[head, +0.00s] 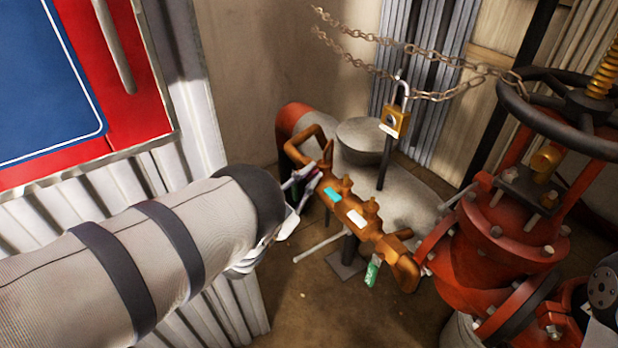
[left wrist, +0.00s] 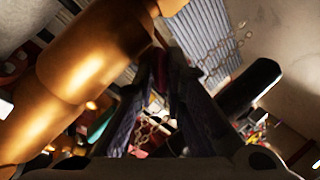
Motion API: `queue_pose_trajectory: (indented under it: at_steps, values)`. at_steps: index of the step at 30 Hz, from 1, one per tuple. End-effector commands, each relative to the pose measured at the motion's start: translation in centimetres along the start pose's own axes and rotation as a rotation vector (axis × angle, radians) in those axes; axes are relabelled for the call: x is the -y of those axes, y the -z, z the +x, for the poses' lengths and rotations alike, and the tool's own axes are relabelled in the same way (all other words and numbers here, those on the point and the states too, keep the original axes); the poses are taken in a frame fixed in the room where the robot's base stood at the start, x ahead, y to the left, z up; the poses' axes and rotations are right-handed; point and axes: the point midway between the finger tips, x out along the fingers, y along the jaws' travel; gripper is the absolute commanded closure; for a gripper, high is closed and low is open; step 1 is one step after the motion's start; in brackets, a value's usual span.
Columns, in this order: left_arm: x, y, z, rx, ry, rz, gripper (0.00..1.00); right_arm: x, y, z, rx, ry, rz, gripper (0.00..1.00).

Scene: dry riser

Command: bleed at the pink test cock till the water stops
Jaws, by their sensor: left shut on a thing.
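A brass valve assembly (head: 372,233) with small capped stubs runs low across the middle of the head view. It also fills the left of the left wrist view (left wrist: 80,75). A teal piece (head: 332,195) and a white piece (head: 356,217) show on it. My left gripper (head: 316,172) is at its far left end, shut on a small dark pinkish-red part (left wrist: 160,62) that looks like the pink test cock. The fingers hide most of this part, and its turn cannot be told. I can make out no water stream. My right gripper is not in view.
A red gate valve (head: 497,240) with a dark handwheel (head: 560,115) stands at right. A rusty chain (head: 440,55) with a brass padlock (head: 395,120) hangs above the brass assembly. A green tag (head: 373,272) hangs below it. A red and blue panel (head: 140,75) is at left.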

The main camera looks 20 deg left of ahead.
Motion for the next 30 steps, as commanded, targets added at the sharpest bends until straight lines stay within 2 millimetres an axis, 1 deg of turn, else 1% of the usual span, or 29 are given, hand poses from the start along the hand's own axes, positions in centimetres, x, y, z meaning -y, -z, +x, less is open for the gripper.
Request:
queue_pose_trajectory:
  at_steps: [1,30]
  values:
    - [0.4,-0.3,-0.1,0.002,0.008,0.017,1.0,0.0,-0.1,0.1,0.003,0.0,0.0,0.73]
    - [0.3,-0.4,-0.1,-0.096,0.009,0.251,1.0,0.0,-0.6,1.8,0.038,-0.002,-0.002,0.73]
